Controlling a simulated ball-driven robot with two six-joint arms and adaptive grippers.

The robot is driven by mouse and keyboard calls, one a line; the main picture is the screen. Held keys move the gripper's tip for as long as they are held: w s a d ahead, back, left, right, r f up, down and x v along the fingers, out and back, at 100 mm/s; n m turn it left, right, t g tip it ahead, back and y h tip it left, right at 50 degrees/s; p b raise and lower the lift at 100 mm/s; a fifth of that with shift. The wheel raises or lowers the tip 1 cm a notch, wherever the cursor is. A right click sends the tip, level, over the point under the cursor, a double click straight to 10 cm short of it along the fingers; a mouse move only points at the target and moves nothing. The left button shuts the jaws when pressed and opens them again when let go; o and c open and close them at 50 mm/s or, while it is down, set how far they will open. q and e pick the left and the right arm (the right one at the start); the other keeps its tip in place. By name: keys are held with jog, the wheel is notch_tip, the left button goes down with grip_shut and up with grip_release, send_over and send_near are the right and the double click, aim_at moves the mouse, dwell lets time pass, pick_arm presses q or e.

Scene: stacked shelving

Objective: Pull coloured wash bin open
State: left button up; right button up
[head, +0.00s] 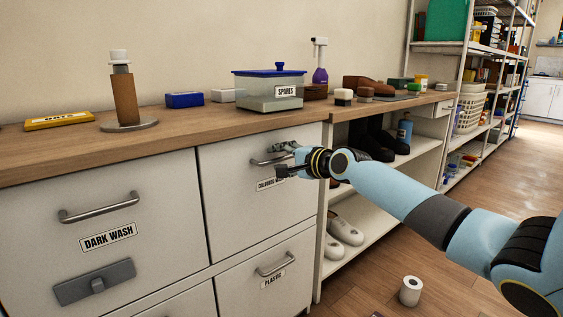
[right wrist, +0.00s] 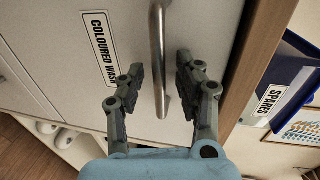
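The coloured wash bin (head: 233,190) is a white front with a metal bar handle, right of the dark wash bin. It looks closed, flush with its neighbours. Its label (right wrist: 98,48) reads "COLOURED WASH" in the right wrist view. My right gripper (head: 279,160) is at this handle in the head view, partly hiding the handle and label. In the right wrist view the fingers (right wrist: 155,80) are spread, one on each side of the handle (right wrist: 159,50), with gaps between. My left gripper is not in view.
The dark wash bin (head: 90,205) is at the left, and the plastic bin (head: 240,291) is below. The wooden counter (head: 200,127) above holds a clear spares box (head: 268,101) and several items. A paper roll (head: 411,290) stands on the floor, right of open shoe shelves (head: 350,213).

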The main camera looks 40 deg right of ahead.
grip_shut()
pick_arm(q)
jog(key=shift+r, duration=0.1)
pick_arm(e)
jog(key=shift+s, duration=0.15)
